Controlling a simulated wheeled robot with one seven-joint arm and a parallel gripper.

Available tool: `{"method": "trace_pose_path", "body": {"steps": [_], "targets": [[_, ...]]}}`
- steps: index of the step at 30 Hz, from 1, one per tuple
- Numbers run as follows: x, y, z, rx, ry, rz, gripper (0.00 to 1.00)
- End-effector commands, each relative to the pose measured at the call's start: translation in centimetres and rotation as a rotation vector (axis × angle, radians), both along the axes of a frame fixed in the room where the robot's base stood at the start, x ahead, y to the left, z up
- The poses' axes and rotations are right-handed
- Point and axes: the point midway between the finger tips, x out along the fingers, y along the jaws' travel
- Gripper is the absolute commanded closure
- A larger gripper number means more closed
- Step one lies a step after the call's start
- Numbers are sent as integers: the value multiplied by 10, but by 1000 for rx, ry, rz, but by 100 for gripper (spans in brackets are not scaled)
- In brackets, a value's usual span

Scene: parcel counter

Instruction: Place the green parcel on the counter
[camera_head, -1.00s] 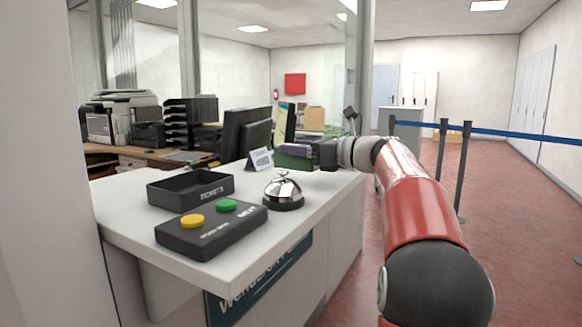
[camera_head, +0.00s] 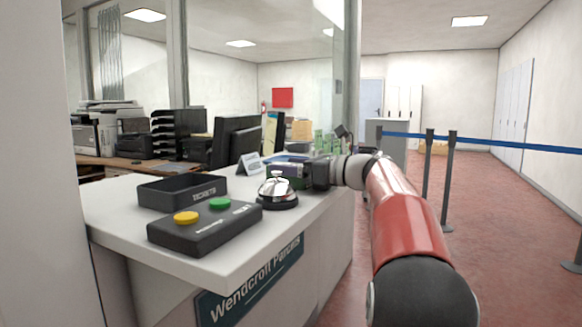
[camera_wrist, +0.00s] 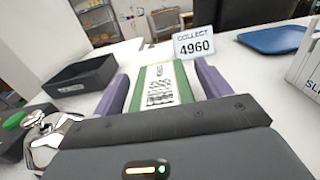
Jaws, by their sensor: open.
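The green parcel (camera_wrist: 160,86), with a white label, lies between the two purple fingers of my gripper (camera_wrist: 157,92) in the wrist view. It appears to rest on the white counter (camera_wrist: 221,75). The fingers are apart, one along each side of the parcel; I cannot tell whether either touches it. In the head view my gripper (camera_head: 288,174) is low over the counter (camera_head: 233,240), just behind the bell, and the parcel is mostly hidden there.
A silver bell (camera_head: 277,193) stands close in front of my gripper. A black tickets tray (camera_head: 182,191) and a button box (camera_head: 205,227) are to the left. A "collect 4960" sign (camera_wrist: 193,43) stands just beyond the parcel. A blue tray (camera_wrist: 272,40) lies to the right.

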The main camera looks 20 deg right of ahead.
Motion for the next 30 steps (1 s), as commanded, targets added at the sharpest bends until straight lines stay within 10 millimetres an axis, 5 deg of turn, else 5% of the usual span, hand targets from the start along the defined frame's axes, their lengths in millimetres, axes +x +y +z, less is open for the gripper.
{"method": "trace_pose_path", "body": {"steps": [7,21,30], "targets": [[-11,-9,1,-1,-1,-2,24],[-83,-65,1,0,0,-3,24],[-95,-74,1,0,0,0,24]]}}
